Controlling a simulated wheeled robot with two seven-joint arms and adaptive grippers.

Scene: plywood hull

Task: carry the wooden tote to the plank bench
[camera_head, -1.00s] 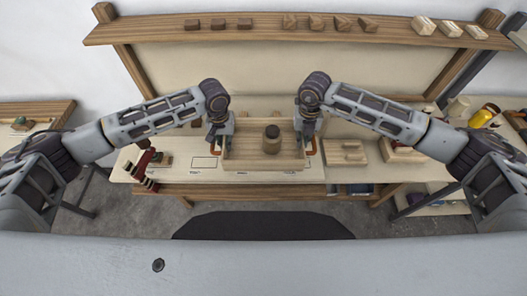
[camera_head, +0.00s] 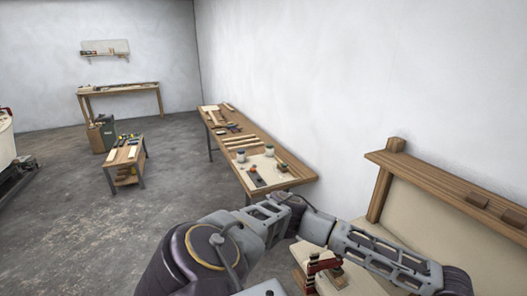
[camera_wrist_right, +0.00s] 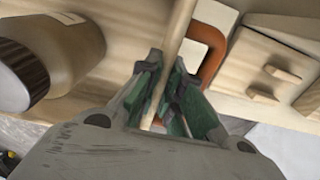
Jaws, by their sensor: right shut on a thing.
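The wooden tote (camera_wrist_right: 182,22) shows only in part in the right wrist view. A brown jar with a dark lid (camera_wrist_right: 65,45) is on the tote's side of that wall, at left. An orange loop (camera_wrist_right: 218,45) is just right of the fingers. The tote and both grippers are out of the head view, where only my left arm shows. A long wooden bench with planks on it (camera_head: 292,182) stands along the wall; it may be the plank bench.
Another bench (camera_head: 118,88) is against the far wall. A shelf rail (camera_head: 430,180) is at right. Grey floor (camera_head: 85,215) between them is clear.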

